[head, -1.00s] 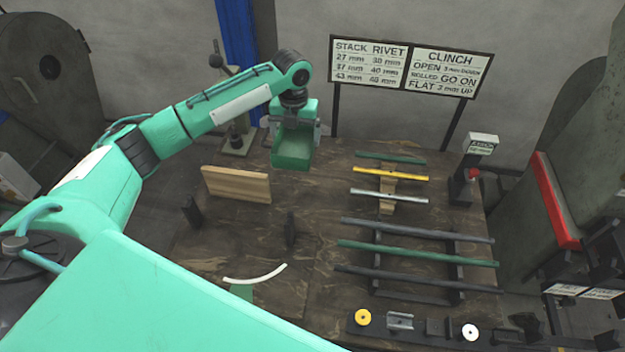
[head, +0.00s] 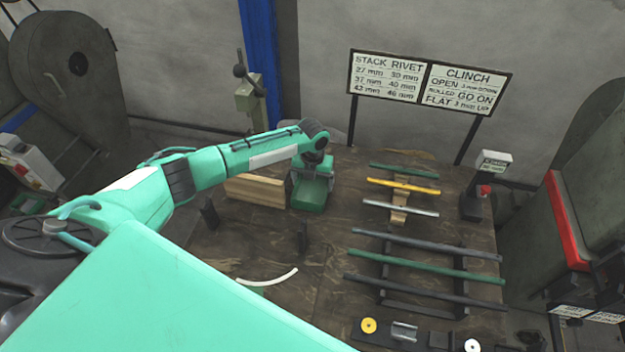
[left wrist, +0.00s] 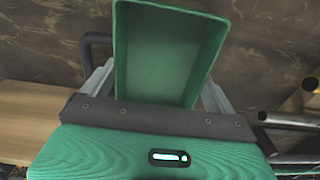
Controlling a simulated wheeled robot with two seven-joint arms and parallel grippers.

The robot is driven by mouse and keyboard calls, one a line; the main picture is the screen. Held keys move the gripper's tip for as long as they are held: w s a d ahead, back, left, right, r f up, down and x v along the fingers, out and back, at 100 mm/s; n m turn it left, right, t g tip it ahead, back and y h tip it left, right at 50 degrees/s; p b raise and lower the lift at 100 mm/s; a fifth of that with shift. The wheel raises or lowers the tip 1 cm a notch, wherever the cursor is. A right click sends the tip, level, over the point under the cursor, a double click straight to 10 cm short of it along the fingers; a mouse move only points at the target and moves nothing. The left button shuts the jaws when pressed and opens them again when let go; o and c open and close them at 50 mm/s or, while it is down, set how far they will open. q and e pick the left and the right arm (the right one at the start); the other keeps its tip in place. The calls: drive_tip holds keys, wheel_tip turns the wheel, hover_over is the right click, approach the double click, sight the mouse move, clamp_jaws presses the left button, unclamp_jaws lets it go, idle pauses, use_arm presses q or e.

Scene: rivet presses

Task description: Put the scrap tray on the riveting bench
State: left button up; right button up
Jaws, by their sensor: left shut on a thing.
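The scrap tray is a green open-topped box (head: 312,196). In the head view it is at the back middle of the wooden riveting bench (head: 250,240), just right of a wooden block. My left gripper (head: 308,178) is shut on it from above and behind. In the left wrist view the tray (left wrist: 170,50) shows empty inside, between the gripper's two grey fingers. It is low over the bench top; I cannot tell whether its underside touches. My right gripper is not in view.
A wooden block (head: 255,190) stands close left of the tray. To the right, racks hold several coloured bars (head: 402,187). A white curved strip (head: 268,278) lies nearer. A post with a red button (head: 484,190) stands at the right edge. The bench just in front of the tray is clear.

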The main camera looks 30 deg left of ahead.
sight(312, 191)
use_arm(q)
drive_tip(key=o, duration=0.9)
drive_tip(key=shift+f, duration=0.1)
drive_tip(key=shift+o, duration=0.2)
wheel_tip(312, 191, up, 12)
drive_tip(key=b, duration=0.3)
